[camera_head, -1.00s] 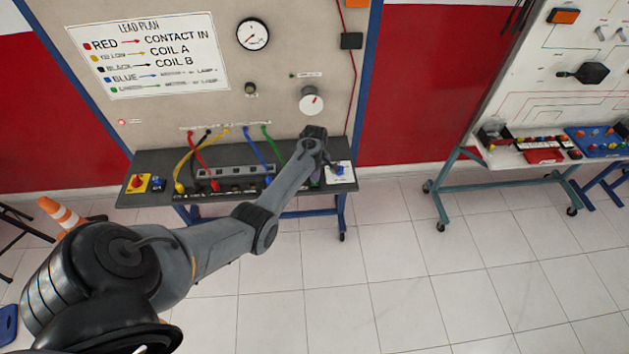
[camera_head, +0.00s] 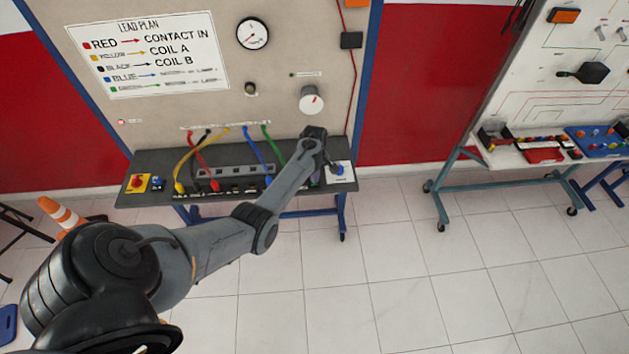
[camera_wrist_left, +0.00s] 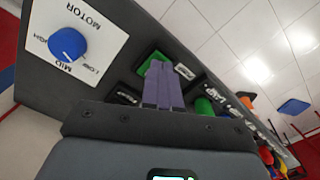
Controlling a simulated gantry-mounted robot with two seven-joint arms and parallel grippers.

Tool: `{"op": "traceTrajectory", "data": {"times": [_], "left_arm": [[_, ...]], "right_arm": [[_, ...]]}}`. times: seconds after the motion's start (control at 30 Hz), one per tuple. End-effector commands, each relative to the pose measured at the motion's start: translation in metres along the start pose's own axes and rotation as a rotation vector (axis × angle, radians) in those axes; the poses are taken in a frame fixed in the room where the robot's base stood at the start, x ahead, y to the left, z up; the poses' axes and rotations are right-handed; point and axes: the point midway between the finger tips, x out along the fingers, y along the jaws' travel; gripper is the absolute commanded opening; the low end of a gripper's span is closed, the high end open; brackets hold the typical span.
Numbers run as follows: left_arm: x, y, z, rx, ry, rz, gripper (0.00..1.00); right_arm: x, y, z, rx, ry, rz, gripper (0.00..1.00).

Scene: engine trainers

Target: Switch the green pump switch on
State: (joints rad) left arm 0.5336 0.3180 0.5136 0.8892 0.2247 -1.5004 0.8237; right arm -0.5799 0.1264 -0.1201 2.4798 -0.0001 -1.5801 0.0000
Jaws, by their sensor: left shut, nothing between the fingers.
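The green pump switch (camera_wrist_left: 150,62) shows in the left wrist view on the dark panel, beside a small label plate (camera_wrist_left: 186,72). My left gripper (camera_wrist_left: 159,68) is shut and empty, with its purple-grey fingertips right at the switch and covering part of it. I cannot tell whether the fingertips touch it, or whether it is on or off. In the head view my left gripper (camera_head: 316,178) is over the right part of the bench panel (camera_head: 155,162), and my arm hides the switch there. My right gripper is not in view.
A blue MOTOR knob (camera_wrist_left: 67,44) on a white plate is close to the gripper. A green plug (camera_wrist_left: 205,106) is on the other side. A red button (camera_head: 136,182) is at the panel's left end.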

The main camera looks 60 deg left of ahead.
Motion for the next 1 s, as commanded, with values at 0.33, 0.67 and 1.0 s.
{"op": "traceTrajectory", "data": {"times": [0.33, 0.67, 1.0], "left_arm": [[0.006, 0.0, 0.0, 0.0, 0.0, 0.001, 0.0], [0.011, 0.0, 0.0, 0.0, 0.0, 0.0, 0.0], [0.016, 0.0, 0.0, 0.0, 0.0, 0.0, 0.0]], "right_arm": [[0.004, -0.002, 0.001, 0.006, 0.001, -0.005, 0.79], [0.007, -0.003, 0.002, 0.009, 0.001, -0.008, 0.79], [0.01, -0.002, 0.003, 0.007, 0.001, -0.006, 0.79]]}}
